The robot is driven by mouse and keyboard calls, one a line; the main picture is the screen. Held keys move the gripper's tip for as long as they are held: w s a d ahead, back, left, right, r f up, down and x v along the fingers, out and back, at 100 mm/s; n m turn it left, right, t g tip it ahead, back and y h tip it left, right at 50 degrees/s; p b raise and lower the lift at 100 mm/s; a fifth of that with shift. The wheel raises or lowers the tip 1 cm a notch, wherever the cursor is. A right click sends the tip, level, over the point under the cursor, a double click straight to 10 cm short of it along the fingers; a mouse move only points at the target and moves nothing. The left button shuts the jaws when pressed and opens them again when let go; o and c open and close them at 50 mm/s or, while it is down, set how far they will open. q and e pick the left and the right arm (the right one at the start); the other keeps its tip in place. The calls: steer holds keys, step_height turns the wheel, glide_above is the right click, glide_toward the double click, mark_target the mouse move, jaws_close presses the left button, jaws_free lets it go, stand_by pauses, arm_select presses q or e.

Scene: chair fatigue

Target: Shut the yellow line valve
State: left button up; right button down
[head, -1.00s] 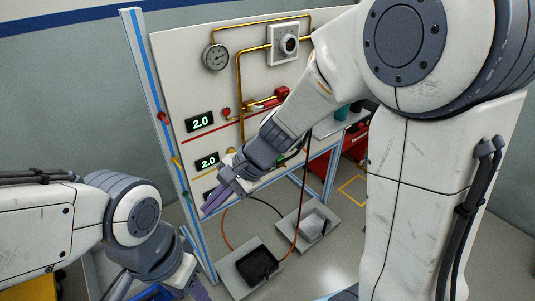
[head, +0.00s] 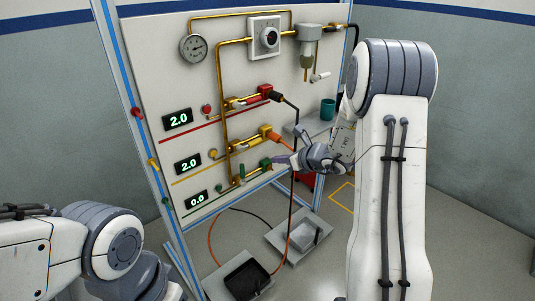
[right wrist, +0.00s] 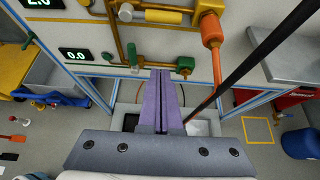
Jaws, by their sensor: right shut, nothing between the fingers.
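The yellow line valve (head: 242,147) sits on the middle pipe of the panel. Its yellow handle (right wrist: 165,17) lies along the pipe in the right wrist view. The display beside this line (head: 187,163) reads 2.0. My right gripper (head: 281,160) is shut and empty, with its purple fingers in front of the panel, below and right of the valve. In the right wrist view, the shut fingers (right wrist: 161,73) point toward the green line, below the yellow handle. My left arm shows at lower left, with its fingers out of frame.
The red line (head: 250,98) runs above, its display (head: 178,120) at 2.0. The green line's handle (head: 241,171) stands upright below, its display (head: 196,199) at 0.0. An orange hose fitting (head: 268,133) and a black hose (head: 293,150) are near my right gripper. Trays (head: 247,276) lie below.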

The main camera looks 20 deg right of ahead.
mark_target(251, 144)
steer(key=w+a+p, duration=0.1)
steer(key=w+a, duration=0.2)
steer(key=w, duration=0.5)
steer(key=shift+w+f+p, duration=0.2)
steer(key=shift+f+p, duration=0.15)
steer(key=shift+f, duration=0.1)
